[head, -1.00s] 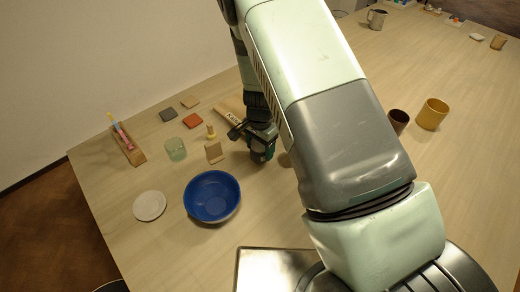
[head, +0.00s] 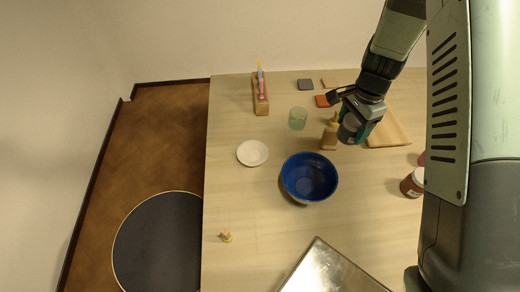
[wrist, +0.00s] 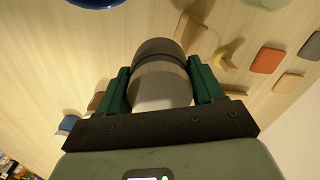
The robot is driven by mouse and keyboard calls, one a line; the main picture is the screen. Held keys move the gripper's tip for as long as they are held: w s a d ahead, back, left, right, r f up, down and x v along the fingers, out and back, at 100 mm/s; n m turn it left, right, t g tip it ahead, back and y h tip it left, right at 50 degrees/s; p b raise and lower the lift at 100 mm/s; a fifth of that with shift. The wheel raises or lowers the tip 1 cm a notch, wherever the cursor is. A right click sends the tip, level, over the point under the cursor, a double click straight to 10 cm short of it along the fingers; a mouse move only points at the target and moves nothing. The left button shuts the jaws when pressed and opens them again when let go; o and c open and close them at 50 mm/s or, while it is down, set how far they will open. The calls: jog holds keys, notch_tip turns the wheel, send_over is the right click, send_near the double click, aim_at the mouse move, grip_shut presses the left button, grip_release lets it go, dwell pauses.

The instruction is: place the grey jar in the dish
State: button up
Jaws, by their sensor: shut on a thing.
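The grey jar (wrist: 160,82) is between the two green fingers of my gripper (wrist: 163,88) in the wrist view. It is a round, grey body with a darker band, and the fingers are shut on it from both sides. In the head view my gripper (head: 358,122) holds the grey jar (head: 349,129) up and to the right of a deep blue bowl (head: 309,190). The bowl looks empty. A small white dish (head: 252,153) lies flat and empty to the left of the bowl. I cannot tell which of the two is the task's dish.
A tan bottle-like object (head: 329,136) stands close beside the held jar, between it and the bowl. A green glass (head: 298,118) and a wooden holder (head: 261,104) are behind. A brown jar (head: 412,183) stands right. A metal tray (head: 331,270) lies in front; table left of it is mostly clear.

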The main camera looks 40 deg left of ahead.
jog(key=s+a+n, duration=0.3)
jog(key=s+a, duration=0.5)
jog(key=a, duration=0.5)
jog(key=n, duration=0.2)
send_over(253, 155)
notch_tip(253, 155, down, 4)
jog(key=shift+f, duration=2.3)
jog(key=shift+f, duration=0.4)
jog(key=o, duration=1.3)
notch_tip(253, 155, up, 13)
